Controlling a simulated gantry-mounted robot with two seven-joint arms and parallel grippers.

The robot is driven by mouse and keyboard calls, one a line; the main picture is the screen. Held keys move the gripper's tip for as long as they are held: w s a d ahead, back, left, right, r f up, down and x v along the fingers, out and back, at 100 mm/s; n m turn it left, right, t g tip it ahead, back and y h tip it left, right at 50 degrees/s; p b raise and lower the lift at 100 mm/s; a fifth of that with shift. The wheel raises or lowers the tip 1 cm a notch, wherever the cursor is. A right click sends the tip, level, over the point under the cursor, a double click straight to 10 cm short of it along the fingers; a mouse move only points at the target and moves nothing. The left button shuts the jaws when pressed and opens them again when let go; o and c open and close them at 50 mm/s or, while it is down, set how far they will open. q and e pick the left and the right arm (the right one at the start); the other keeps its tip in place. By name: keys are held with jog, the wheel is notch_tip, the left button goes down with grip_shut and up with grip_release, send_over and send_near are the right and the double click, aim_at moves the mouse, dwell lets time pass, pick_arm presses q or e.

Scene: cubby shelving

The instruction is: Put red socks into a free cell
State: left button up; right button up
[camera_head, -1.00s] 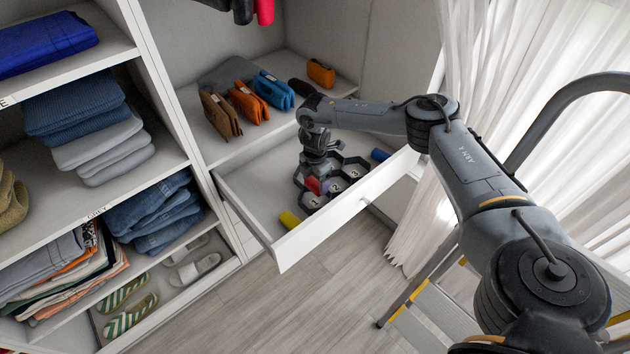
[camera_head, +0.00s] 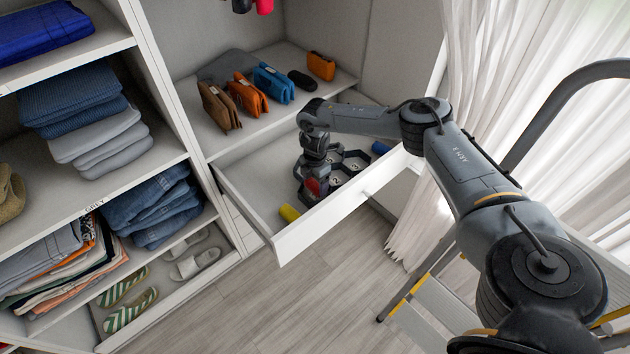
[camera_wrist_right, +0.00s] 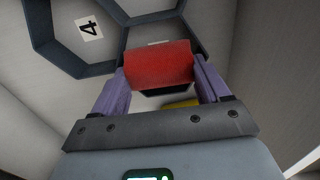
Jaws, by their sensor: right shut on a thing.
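A red sock roll (camera_wrist_right: 158,66) is gripped between the purple fingers of my right gripper (camera_wrist_right: 155,85) in the right wrist view. In the head view, the right gripper (camera_head: 315,188) points down over the near-left part of the dark hexagonal organizer (camera_head: 352,160), with a bit of the red roll showing. In the wrist view, the roll covers much of one cell, whose pale label is mostly hidden. A cell labelled 4 (camera_wrist_right: 88,28) beside it looks empty. I cannot tell whether the roll is above the cell or partly inside it. My left gripper is out of view.
The organizer sits in an open white drawer (camera_head: 330,224). A yellow roll (camera_head: 289,213) lies near the drawer's front, and a blue roll (camera_head: 380,147) lies at the right. Several pouches (camera_head: 247,95) stand on the shelf above. A stepladder (camera_head: 420,290) stands at right.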

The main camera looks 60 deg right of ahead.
jog(key=o, duration=1)
jog(key=shift+r+p, duration=0.3)
jog(key=shift+r, duration=0.3)
notch_tip(320, 180, up, 10)
jog(key=p, duration=0.3)
jog(key=shift+f+p, duration=0.2)
jog(key=shift+p, duration=0.15)
